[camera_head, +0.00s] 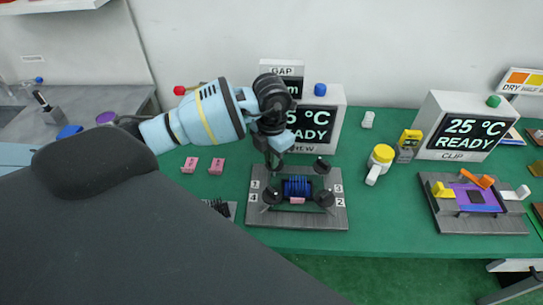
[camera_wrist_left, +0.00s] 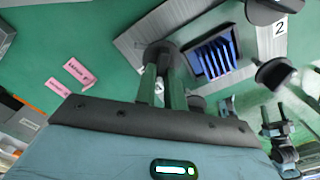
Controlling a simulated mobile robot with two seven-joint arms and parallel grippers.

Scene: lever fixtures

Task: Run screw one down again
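The grey screw fixture (camera_head: 297,220) stands on the green table, with a blue finned block (camera_head: 297,186) at its middle and black screw knobs around it. Clear knobs are at right rear (camera_head: 322,165), right front (camera_head: 325,198) and left front (camera_head: 270,197). My left gripper (camera_head: 273,166) points down at the left rear of the fixture. In the left wrist view its fingers (camera_wrist_left: 162,75) stand apart, with a black knob (camera_wrist_left: 160,50) at their tips; whether they touch it is unclear.
A display (camera_head: 315,124) reading "25 °C READY" stands behind the fixture. Pink tags (camera_head: 203,166) lie left of it.

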